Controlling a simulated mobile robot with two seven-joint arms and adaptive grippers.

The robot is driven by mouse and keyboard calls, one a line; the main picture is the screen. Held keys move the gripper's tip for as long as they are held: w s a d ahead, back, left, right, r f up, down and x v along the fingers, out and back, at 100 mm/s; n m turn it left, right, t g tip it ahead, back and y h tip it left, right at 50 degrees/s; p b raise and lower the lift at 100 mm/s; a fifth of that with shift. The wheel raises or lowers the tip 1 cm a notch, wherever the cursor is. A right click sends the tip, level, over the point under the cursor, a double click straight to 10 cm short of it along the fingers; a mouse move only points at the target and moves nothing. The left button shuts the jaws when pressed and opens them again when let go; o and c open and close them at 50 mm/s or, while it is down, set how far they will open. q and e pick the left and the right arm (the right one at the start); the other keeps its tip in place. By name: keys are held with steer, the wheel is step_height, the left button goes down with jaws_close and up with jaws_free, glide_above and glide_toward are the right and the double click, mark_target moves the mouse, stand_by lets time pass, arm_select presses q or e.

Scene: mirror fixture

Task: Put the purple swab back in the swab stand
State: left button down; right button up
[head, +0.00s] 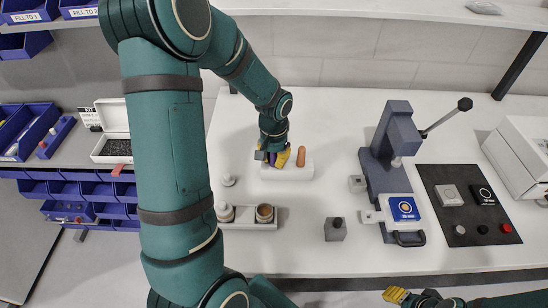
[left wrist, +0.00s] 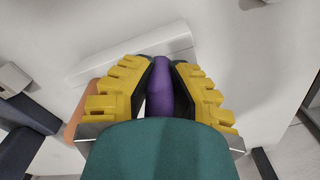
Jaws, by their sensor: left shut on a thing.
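The purple swab (left wrist: 175,90) is between the yellow fingers of my left gripper (left wrist: 160,75), which is shut on it. In the head view my left gripper (head: 273,157) is over the left part of a white block, which looks like the swab stand (head: 290,173). A bit of the purple swab (head: 272,159) shows there. I cannot tell whether its lower end is in the stand. An orange-brown swab (head: 301,157) stands upright on the block's right part and shows partly behind a finger in the left wrist view (left wrist: 80,118). My right gripper (head: 396,295) is at the bottom edge, its opening unclear.
A holder with round pots (head: 245,216) and a small white knob (head: 228,180) are at the table's left. A grey weight (head: 335,229), a lever press (head: 385,150) and a dark control panel (head: 470,205) are to the right.

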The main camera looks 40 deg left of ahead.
arm_select(q)
steer(key=c, duration=1)
jaws_free()
step_height(320, 180, up, 12)
